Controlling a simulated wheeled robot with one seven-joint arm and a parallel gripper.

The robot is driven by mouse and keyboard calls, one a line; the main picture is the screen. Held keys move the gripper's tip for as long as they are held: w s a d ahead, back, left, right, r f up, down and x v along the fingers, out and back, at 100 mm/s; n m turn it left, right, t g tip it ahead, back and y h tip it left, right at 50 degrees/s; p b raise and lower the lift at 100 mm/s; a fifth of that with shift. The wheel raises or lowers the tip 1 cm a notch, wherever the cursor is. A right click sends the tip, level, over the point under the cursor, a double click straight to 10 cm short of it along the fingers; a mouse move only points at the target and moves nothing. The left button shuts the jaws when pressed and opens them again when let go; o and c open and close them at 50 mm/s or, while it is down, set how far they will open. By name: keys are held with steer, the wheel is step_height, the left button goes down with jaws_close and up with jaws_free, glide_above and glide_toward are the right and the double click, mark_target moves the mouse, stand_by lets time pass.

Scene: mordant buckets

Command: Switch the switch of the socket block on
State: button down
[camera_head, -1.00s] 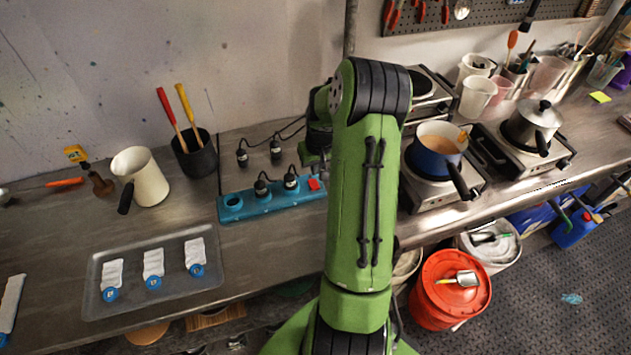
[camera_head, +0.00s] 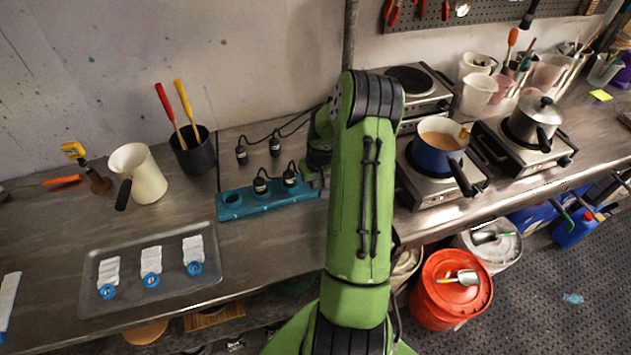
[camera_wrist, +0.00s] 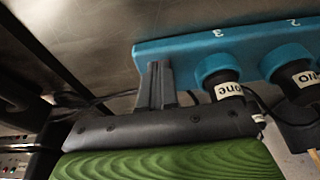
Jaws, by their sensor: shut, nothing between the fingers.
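The blue socket block (camera_head: 258,200) lies on the bench in the head view, left of my arm. Two black plugs sit in it, and one socket at its left end is empty. In the wrist view the block (camera_wrist: 180,50) shows the number 3 beside a plug labelled "one" (camera_wrist: 228,90). My gripper (camera_wrist: 157,68) is shut and empty, its fingertips at the block's end, over where the switch was. The red switch is hidden behind the fingers; whether they touch it, and its position, I cannot tell. In the head view my gripper (camera_head: 318,178) is mostly hidden by my arm.
Two loose plugs (camera_head: 275,146) lie behind the block with their cables. A hot plate with a blue pot (camera_head: 437,158) stands right of my arm. A metal tray (camera_head: 125,292), a white jug (camera_head: 147,180) and a black tool cup (camera_head: 196,155) stand to the left.

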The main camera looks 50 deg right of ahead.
steer(key=shift+w+d+r, duration=0.3)
steer(key=shift+w+d, duration=0.05)
steer(key=shift+w, duration=0.35)
steer(key=shift+r+p, duration=0.2)
steer(key=shift+p, duration=0.15)
steer(key=p+v, duration=0.2)
steer(key=v, duration=0.1)
steer(key=shift+w+r, duration=0.2)
steer(key=shift+w, duration=0.2)
steer(key=s+a+r, duration=0.2)
steer(key=s+r, duration=0.2)
steer(key=r, duration=0.5)
steer(key=shift+s, duration=0.4)
steer(key=shift+a+r, duration=0.1)
steer(key=shift+r, duration=0.05)
